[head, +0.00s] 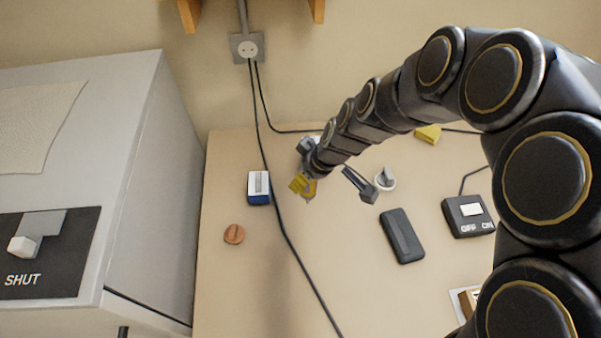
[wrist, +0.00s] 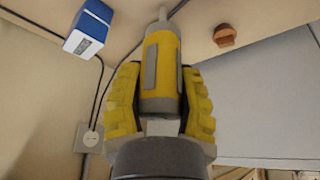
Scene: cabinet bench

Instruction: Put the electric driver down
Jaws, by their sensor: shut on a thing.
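The electric driver (wrist: 161,70) is yellow with grey strips and a thin grey shaft at its tip. My gripper (wrist: 160,95) has ribbed yellow fingers on both sides of the driver's body and is shut on it. In the head view my gripper (head: 302,184) is over the back left part of the bench, just right of a blue and white box. Only a small yellow piece of the driver (head: 310,190) shows there, the rest hidden by the gripper and arm. I cannot tell whether its tip touches the bench.
The blue and white box (head: 258,188) and a round wooden piece (head: 234,234) are at left. A black cable (head: 291,245) crosses the bench. A black block (head: 402,236), white cup (head: 385,179) and OFF/ON switch box (head: 467,215) are right. A grey cabinet (head: 150,200) borders the left.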

